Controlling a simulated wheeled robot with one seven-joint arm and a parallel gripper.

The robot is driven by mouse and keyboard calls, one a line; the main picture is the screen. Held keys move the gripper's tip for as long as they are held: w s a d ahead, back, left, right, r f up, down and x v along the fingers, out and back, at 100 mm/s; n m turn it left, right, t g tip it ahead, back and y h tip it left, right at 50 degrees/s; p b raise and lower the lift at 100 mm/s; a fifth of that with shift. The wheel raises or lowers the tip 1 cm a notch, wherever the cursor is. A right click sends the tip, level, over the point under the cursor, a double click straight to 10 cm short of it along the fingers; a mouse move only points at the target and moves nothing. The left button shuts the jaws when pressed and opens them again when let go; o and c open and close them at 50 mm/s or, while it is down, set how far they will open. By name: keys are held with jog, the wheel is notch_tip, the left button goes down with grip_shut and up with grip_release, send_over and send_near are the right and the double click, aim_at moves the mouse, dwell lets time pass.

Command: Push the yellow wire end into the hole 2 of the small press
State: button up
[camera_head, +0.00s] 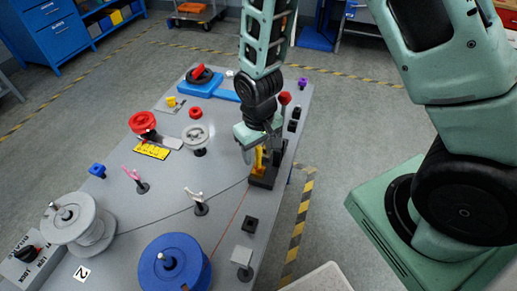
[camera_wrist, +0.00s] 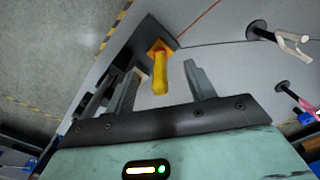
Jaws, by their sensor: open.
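A dark block (camera_head: 262,181), perhaps the small press, stands near the right edge of the table under my gripper (camera_head: 259,160). A yellow piece (camera_head: 258,157) rises from it. In the wrist view this yellow piece (camera_wrist: 160,76) has an orange base on the dark block (camera_wrist: 151,33). I cannot tell whether it is the wire end or a press handle. My gripper (camera_wrist: 164,88) is open, its fingers on either side of the yellow piece, with gaps visible. A dark wire (camera_head: 225,193) and a red wire (camera_head: 230,222) lead toward the block. No numbered hole is readable.
A blue spool (camera_head: 175,263) and a grey spool (camera_head: 78,222) stand at the table's front. A pale post (camera_head: 194,195) and a pink post (camera_head: 133,174) stand left of the block.

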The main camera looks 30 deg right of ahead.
jog(key=shift+r+p, duration=2.65)
jog(key=shift+r, duration=0.6)
